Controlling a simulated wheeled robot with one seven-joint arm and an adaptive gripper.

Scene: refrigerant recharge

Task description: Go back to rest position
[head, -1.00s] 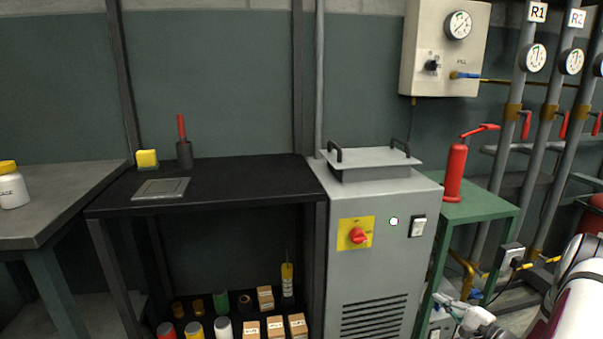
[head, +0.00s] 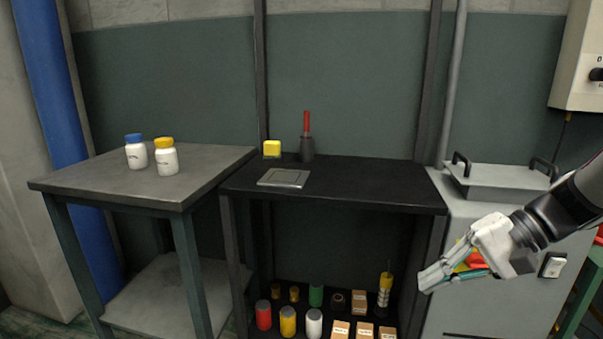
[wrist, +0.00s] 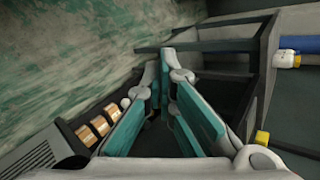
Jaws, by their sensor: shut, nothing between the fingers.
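My gripper (head: 432,277) is at the right of the head view, in front of the grey cabinet (head: 470,310), with its fingers pointing left. Its fingers are together with nothing between them. In the wrist view the closed fingertips (wrist: 165,62) point away from the camera. The gripper hides most of the cabinet's yellow and red switch.
A black bench (head: 370,190) holds a yellow block (head: 272,148), a grey plate (head: 284,178) and a red-handled tool (head: 307,135). Cans and boxes (head: 340,330) fill its lower level. Two white jars (head: 166,160) stand on the left table (head: 90,180). The cabinet's handled lid (head: 503,182) is behind my arm.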

